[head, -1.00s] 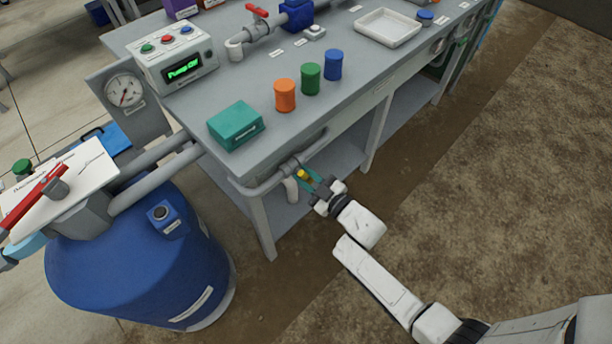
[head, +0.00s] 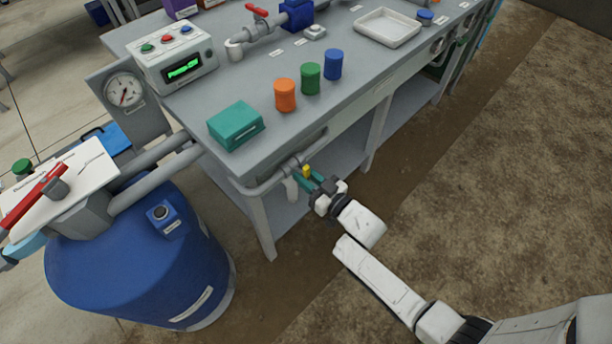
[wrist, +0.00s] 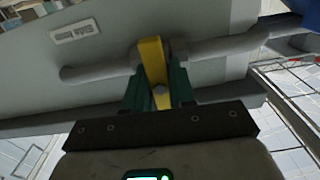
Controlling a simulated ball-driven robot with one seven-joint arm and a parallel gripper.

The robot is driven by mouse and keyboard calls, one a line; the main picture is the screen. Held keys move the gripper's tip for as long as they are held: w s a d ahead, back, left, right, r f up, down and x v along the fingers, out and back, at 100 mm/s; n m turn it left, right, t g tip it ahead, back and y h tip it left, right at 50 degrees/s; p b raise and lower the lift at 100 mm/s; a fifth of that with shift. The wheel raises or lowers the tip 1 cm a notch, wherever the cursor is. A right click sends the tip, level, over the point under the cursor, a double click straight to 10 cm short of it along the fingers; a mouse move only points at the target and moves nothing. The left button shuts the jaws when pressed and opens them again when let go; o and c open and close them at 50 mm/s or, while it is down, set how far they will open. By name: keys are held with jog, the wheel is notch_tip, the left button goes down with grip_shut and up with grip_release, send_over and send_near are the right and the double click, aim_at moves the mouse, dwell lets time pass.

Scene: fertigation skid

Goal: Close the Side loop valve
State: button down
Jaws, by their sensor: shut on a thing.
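The Side loop valve has a yellow lever (wrist: 153,62) on a grey pipe (wrist: 215,47) along the bench's front side. In the head view the lever (head: 306,170) is a small yellow piece below the bench edge. My gripper (wrist: 158,88) is shut on the lever, with a teal finger on each side of it in the wrist view. In the head view my gripper (head: 310,180) reaches the pipe from the lower right. The valve body is mostly hidden behind the lever and fingers.
A label plate (wrist: 75,31) is on the bench side, left of the lever. A blue tank (head: 130,265) stands left of the bench. A teal box (head: 236,124) and orange, green and blue caps sit on the bench top. The floor at right is clear.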

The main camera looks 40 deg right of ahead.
jog(key=shift+f, duration=0.1)
jog(key=c, duration=1)
grip_release()
jog(key=shift+c, duration=0.2)
jog(key=shift+s, duration=0.1)
jog(key=s, duration=1)
jog(key=shift+s, duration=0.3)
